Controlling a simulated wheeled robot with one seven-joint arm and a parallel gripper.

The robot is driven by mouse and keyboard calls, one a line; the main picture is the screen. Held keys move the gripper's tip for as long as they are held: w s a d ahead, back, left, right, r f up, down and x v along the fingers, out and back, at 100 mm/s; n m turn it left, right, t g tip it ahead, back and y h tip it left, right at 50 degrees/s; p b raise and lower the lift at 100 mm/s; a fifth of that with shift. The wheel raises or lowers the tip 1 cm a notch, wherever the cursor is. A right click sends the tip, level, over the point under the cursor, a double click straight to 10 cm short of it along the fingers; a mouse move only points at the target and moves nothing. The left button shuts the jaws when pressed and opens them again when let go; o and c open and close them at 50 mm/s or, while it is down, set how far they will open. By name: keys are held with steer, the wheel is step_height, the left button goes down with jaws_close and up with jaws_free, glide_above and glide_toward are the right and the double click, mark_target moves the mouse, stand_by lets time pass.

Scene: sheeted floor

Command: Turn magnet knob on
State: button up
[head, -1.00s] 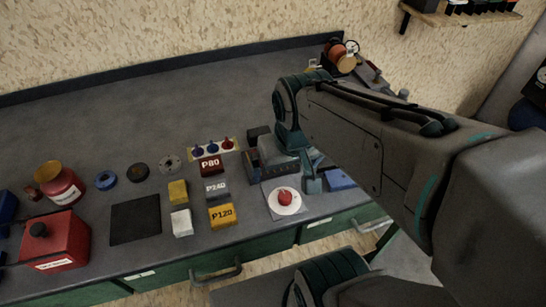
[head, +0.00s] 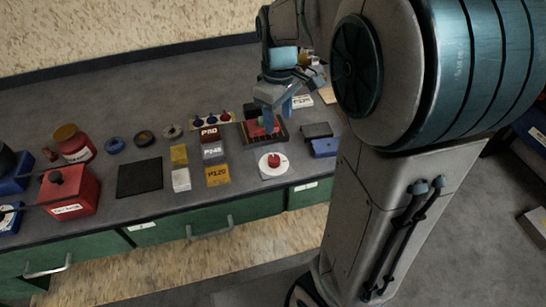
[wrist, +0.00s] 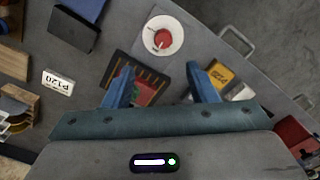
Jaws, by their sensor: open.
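My gripper (head: 274,112) is open. In the head view it hangs over a dark tray-like block (head: 282,136) holding a red piece (head: 257,130); a small green spot shows there, and the fingers hide part of the block. The wrist view shows my two blue fingers spread apart (wrist: 160,70), with the dark block (wrist: 112,63) and its red piece (wrist: 146,93) beside and behind the left finger. I see no contact. A round white disc (head: 284,169) with a red knob-like top (head: 274,160) stands nearer the bench front. I cannot tell which part is the magnet knob.
Labelled sanding blocks, such as the yellow P120 block (head: 217,176), stand left of the disc. A small blue box (head: 325,147) is to the right.

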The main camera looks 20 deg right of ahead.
mark_target(274, 158)
steer(key=f, duration=1.3)
steer(key=shift+w+a+f, duration=0.1)
steer(key=shift+a+f, duration=0.25)
steer(key=shift+a, duration=0.05)
